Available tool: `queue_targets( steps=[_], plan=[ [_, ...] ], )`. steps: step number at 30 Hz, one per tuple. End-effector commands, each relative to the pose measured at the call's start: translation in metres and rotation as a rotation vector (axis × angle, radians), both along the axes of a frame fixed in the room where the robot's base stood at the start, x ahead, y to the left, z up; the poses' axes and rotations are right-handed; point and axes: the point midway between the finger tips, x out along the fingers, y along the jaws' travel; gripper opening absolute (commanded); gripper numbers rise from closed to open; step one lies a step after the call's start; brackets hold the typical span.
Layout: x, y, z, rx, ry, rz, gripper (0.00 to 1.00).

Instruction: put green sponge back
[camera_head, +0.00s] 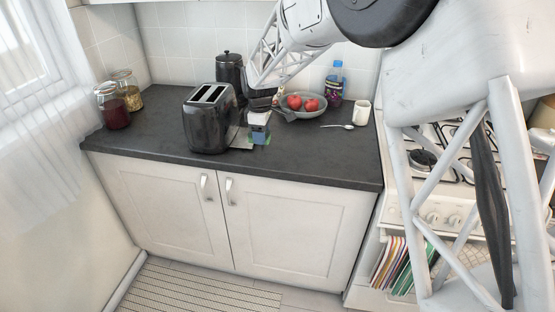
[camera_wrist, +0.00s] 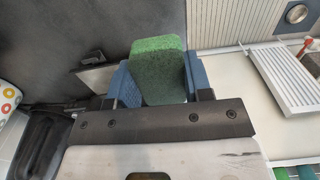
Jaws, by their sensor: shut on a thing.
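The green sponge (camera_wrist: 160,72) stands up between my gripper's blue fingers in the wrist view. My gripper (camera_head: 259,133) is shut on it, just to the right of the black toaster (camera_head: 208,120) and low over the dark counter in the head view. Only small green edges of the sponge (camera_head: 267,141) show there, beside the fingers. A thin grey metal piece (camera_head: 241,139) lies or stands between the toaster and my gripper; its form is partly hidden. I cannot tell whether the sponge touches the counter.
A grey bowl (camera_head: 294,114) with red fruit stands behind my gripper. A spoon (camera_head: 339,126), a white mug (camera_head: 361,112) and a blue-capped bottle (camera_head: 336,72) are to the right. Two jars are far left. The front counter is clear.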

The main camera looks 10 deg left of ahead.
Motion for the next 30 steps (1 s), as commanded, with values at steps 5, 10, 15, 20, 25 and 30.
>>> queue_targets(
  steps=[5,10,15,20,25,30],
  plan=[
    [-0.03,-0.035,-0.007,-0.001,0.001,-0.001,0.21],
    [-0.059,-0.065,-0.015,-0.001,0.001,-0.002,0.21],
    [-0.087,-0.092,-0.022,-0.001,0.0,-0.001,0.21],
    [-0.107,-0.11,-0.029,-0.001,0.001,-0.001,0.21],
    [-0.118,-0.12,-0.033,-0.001,0.001,-0.001,0.21],
    [-0.121,-0.122,-0.034,-0.001,0.001,-0.001,0.21]
  ],
)
